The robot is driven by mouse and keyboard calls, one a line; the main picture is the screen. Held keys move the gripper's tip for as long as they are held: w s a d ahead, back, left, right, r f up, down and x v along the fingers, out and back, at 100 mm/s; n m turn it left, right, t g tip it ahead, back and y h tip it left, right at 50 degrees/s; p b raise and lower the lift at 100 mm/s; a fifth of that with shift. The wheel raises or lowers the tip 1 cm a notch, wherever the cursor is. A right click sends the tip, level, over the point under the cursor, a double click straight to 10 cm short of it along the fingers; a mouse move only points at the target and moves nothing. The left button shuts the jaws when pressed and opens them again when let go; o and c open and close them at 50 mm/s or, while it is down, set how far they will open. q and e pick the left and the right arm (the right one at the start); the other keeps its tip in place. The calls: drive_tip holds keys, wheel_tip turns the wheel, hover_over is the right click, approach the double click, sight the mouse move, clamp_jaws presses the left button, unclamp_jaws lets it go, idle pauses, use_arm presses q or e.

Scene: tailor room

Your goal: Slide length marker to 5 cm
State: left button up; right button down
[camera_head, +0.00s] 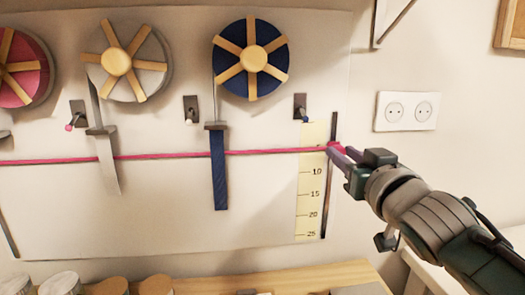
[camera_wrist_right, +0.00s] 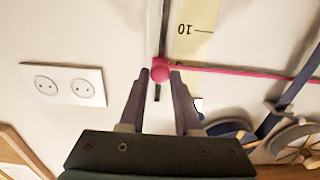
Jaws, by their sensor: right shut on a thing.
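The length marker is a pink line (camera_head: 265,152) stretched across the white board, with a pink knob (camera_wrist_right: 160,71) at its right end. It crosses the pale yellow scale (camera_head: 311,205) above the 10 mark, about where the 5 mark falls; no 5 label is readable. My right gripper (camera_head: 340,152) comes in from the right and is shut on the knob at the dark vertical slot (camera_head: 330,205). In the right wrist view, its two purple fingers (camera_wrist_right: 161,76) stand on either side of the knob. My left gripper is not in view.
Ribbon spools hang on the board, including a blue one (camera_head: 281,58) with a blue ribbon (camera_head: 219,178) hanging across the line. A double wall socket (camera_head: 407,111) is right of the board. A wooden surface (camera_head: 235,282) with several rolls lies below.

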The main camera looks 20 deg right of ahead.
drive_tip(key=c, duration=0.6)
unclamp_jaws()
drive_tip(key=shift+f, duration=0.1)
drive_tip(key=shift+c, duration=0.2)
drive_tip(key=shift+s, duration=0.15)
drive_tip(key=v, duration=0.9)
drive_tip(key=shift+s+a, duration=0.15)
drive_tip(key=shift+s, duration=0.15)
